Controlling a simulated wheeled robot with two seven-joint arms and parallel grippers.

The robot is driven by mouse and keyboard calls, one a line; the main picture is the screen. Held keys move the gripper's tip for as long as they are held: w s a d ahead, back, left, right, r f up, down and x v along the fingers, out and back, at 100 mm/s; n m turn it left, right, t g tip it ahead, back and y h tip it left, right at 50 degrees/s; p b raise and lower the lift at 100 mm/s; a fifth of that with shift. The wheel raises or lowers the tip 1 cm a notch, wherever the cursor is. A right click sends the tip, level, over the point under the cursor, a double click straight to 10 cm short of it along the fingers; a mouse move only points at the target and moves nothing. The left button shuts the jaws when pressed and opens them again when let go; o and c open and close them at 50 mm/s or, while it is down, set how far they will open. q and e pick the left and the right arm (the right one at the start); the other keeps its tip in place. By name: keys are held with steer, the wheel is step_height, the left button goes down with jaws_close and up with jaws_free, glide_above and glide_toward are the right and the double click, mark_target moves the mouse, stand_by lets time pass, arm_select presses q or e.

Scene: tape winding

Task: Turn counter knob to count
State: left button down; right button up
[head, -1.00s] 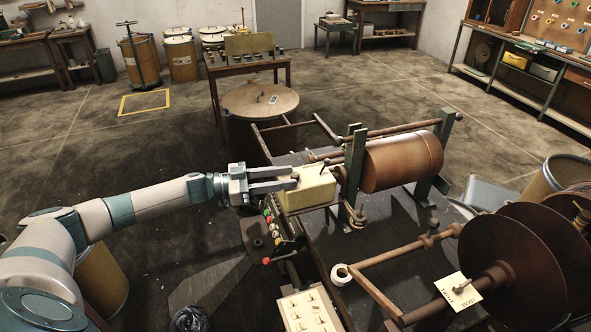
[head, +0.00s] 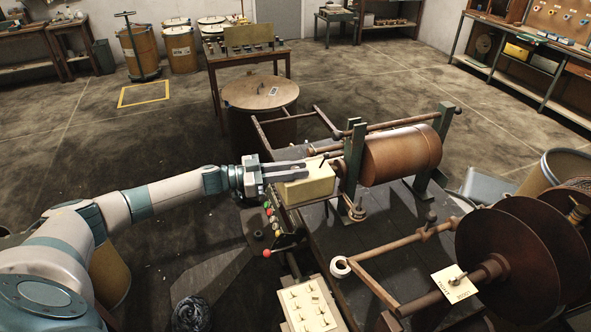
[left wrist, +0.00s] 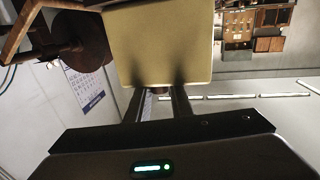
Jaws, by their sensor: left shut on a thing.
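The counter is a cream box (head: 308,188) at the near left end of the winding machine in the head view. In the left wrist view its pale face (left wrist: 165,40) fills the upper middle. My left gripper (head: 300,170) reaches in from the left, its fingers at the box. It is shut on the counter knob, a small brownish piece (left wrist: 158,91) between the fingertips in the left wrist view. The knob is hidden in the head view, and its turn angle and any count reading cannot be seen. My right gripper is out of view.
A copper-brown roller (head: 400,156) lies right of the counter. A button panel (head: 275,222) with a red-tipped lever sits just below my left gripper. A switch box (head: 308,306), tape roll (head: 340,267) and large brown reel discs (head: 505,262) are nearer. Open floor lies left.

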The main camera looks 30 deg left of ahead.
arm_select(q)
steer(key=n+t+y+p, duration=0.3)
steer(key=shift+s+d+r, duration=0.1)
steer(key=shift+r, duration=0.05)
steer(key=shift+n+t+y+p, duration=0.7)
steer(key=shift+y+p, duration=0.1)
steer(key=shift+y, duration=0.3)
steer(key=n+t+y, duration=0.1)
steer(key=y, duration=0.2)
steer(key=shift+n+p, duration=0.4)
steer(key=shift+n+t+y, duration=0.4)
steer(key=shift+n+y, duration=0.5)
steer(key=shift+y, duration=0.3)
steer(key=shift+n+y, duration=1)
steer(key=shift+y, duration=0.5)
steer(key=shift+f+n+y+b, duration=0.2)
steer(key=shift+n+y+b, duration=0.25)
steer(key=shift+n+y, duration=1.1)
steer(key=shift+y, duration=0.65)
steer(key=shift+a+r+n+y+b, duration=0.2)
steer(key=shift+n+y+b, duration=0.1)
steer(key=shift+y, duration=0.3)
